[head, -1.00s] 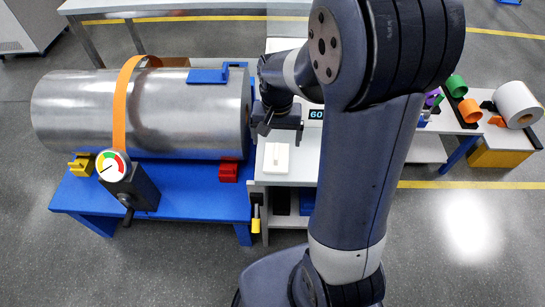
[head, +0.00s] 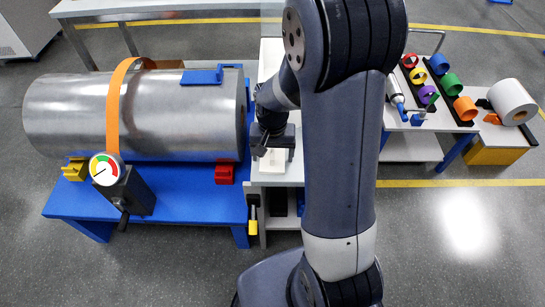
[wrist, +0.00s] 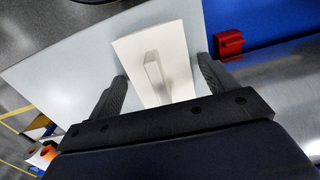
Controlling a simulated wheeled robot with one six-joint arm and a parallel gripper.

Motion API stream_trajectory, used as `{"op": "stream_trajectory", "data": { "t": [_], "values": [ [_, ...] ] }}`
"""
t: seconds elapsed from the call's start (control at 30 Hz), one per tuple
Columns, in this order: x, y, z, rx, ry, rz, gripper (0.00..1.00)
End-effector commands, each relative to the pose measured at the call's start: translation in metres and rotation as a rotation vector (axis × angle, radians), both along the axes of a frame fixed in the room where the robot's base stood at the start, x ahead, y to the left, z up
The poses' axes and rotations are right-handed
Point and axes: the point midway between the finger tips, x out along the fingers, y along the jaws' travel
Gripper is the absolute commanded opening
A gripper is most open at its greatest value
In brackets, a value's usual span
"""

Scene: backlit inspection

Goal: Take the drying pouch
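The drying pouch appears to be the flat white rectangle with a raised white tab on top. It lies on a light grey table top (wrist: 70,75). The pouch (wrist: 185,30) shows almost whole in the wrist view, and in the head view the pouch (head: 272,163) is partly covered by my gripper. My gripper (wrist: 161,70) is open and empty, with one finger on each side of the pouch and the tab between them. In the head view my gripper (head: 273,152) is right over the pouch. Contact cannot be told.
A large metal cylinder (head: 60,115) with an orange strap lies on a blue bench just left of the pouch. A red block (head: 225,173) sits at that bench's edge, close to my gripper. Coloured rings (head: 440,65) stand on a table to the right.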

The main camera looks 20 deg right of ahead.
Motion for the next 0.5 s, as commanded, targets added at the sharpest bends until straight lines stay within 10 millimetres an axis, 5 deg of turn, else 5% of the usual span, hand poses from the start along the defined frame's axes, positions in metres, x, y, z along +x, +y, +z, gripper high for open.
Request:
{"op": "stream_trajectory", "data": {
  "t": [0.33,0.5],
  "values": [
    [0.0000,0.0000,0.0002,0.000,0.000,0.000,0.51],
    [0.0001,0.0001,0.0003,0.000,0.000,0.000,0.50]
  ]
}}
